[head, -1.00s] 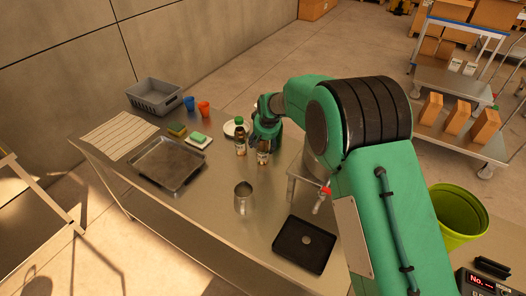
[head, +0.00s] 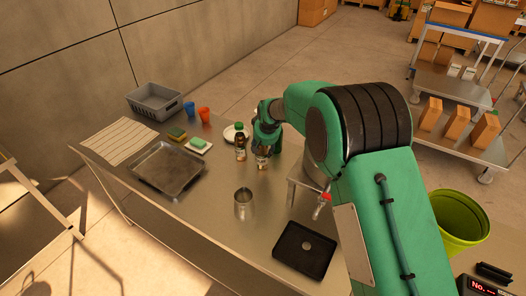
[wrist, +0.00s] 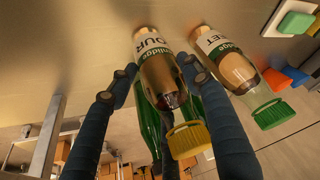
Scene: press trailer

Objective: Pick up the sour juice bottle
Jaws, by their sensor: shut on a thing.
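The sour juice bottle (wrist: 157,70) is in the middle of the wrist view, with a yellow cap and a white label reading "OUR". My gripper (wrist: 158,66) has one dark finger on each side of it and is shut on its body. In the head view the sour bottle (head: 262,163) shows only its lower part below my gripper (head: 264,149), which hides the top. I cannot tell whether its base touches the table. The sweet juice bottle (head: 240,148), with a green cap, stands close beside it on the left; it also shows in the wrist view (wrist: 232,65).
A metal dispenser with a red-handled tap (head: 324,199) stands right.

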